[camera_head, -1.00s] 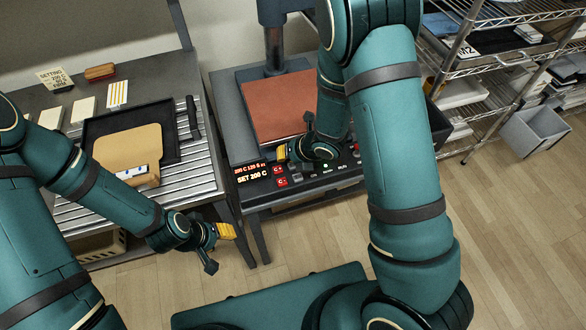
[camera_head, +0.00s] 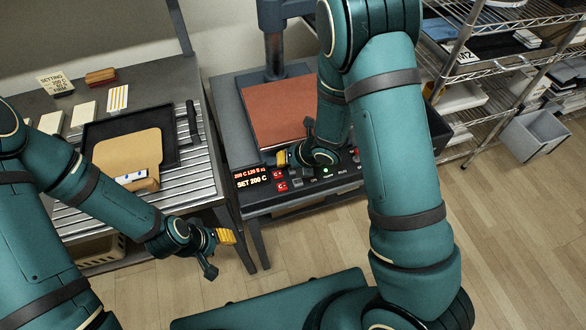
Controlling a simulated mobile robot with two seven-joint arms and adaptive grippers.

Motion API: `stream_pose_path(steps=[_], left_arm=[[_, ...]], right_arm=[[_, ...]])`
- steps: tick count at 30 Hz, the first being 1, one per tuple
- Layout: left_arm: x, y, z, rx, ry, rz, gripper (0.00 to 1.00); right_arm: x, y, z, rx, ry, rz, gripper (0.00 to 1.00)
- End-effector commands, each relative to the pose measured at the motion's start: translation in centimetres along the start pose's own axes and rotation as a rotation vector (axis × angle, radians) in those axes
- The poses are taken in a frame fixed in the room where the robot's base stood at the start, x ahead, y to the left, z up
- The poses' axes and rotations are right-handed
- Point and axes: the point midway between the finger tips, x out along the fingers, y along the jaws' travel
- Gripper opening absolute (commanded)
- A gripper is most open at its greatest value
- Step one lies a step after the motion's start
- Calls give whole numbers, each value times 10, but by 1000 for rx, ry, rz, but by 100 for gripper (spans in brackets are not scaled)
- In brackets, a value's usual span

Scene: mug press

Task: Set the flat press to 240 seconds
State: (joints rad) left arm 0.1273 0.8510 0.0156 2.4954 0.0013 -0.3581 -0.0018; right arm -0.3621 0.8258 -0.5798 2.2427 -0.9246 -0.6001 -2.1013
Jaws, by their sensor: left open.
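The flat press (camera_head: 229,106) stands at centre on a dark bench, with a reddish-brown plate (camera_head: 275,115) on top. Its display (camera_head: 252,178) at the front left shows "SET 200 C" in white, with a smaller red line above that seems to read 200 C and 120 S. Red buttons (camera_head: 281,186) sit right of the display. My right gripper (camera_head: 284,158) is over the panel's rear edge, close to the buttons; its fingers are mostly hidden by the wrist. My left gripper (camera_head: 222,250) is open and empty, over the floor in front of the left table.
The left table holds a dark tray (camera_head: 185,150) with a tan pad (camera_head: 130,155), a setting card (camera_head: 55,83) and several light blocks. A wire shelf (camera_head: 470,70) and a grey bin (camera_head: 540,133) stand at right.

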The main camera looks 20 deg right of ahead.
Motion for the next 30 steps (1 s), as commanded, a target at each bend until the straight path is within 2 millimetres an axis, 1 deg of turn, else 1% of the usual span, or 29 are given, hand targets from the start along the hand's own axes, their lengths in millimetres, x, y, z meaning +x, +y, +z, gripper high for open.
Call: stream_pose_path(steps=[13,22,30], left_arm=[[0,0,0,0,0,0,47],[6,-2,1,0,0,0,47],[6,-2,1,0,0,0,47]], right_arm=[[0,0,0,0,0,0,0],[7,-4,-4,-1,0,0,0],[7,-4,-4,0,0,0,0]])
